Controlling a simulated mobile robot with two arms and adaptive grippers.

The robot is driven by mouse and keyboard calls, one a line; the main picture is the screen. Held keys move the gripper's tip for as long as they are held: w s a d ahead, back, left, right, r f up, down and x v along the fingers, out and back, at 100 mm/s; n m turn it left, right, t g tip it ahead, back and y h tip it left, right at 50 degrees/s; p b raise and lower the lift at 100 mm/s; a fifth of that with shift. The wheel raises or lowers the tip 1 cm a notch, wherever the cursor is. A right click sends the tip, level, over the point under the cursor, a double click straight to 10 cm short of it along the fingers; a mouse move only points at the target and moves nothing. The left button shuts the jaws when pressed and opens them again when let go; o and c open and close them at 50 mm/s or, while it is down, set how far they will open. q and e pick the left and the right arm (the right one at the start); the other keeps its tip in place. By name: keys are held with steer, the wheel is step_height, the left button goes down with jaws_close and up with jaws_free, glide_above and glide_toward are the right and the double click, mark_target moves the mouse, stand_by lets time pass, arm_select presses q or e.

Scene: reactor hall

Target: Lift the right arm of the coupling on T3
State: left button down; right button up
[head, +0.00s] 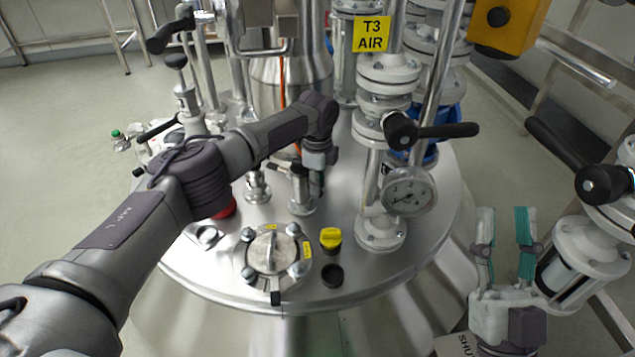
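The yellow T3 AIR sign (371,33) hangs on the pipework above the round steel vessel top. A small metal coupling (301,201) stands upright on the vessel top, with a small dark lever at its upper left. My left gripper (318,186) points down at the coupling's upper right side. It is seen edge-on, so I cannot tell whether its fingers are apart or touching the coupling. The coupling's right arm is largely hidden by this gripper. My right gripper (506,232) is open and empty, its teal-padded fingers pointing up, right of the vessel.
A yellow cap (330,237) and a black fitting (333,275) lie in front of the coupling. A bolted round cover (270,252) is to their left. A pressure gauge (408,192) and a black-handled valve (400,131) stand to the right. Another valve (600,184) is near my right gripper.

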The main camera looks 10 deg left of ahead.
arm_select(q)
steer(key=shift+d+h+p, duration=0.1)
steer(key=shift+h+p, duration=0.25)
steer(key=shift+h, duration=0.35)
arm_select(e)
steer(key=shift+w+a+f+g, duration=0.1)
steer(key=shift+w+f+g, duration=0.7)
steer(key=shift+f, duration=0.2)
arm_select(q)
steer(key=c, duration=1)
jaws_free()
steer(key=shift+r, duration=0.1)
steer(key=shift+c, duration=0.2)
step_height(320, 180, up, 12)
steer(key=a, duration=0.1)
steer(key=shift+a, duration=0.25)
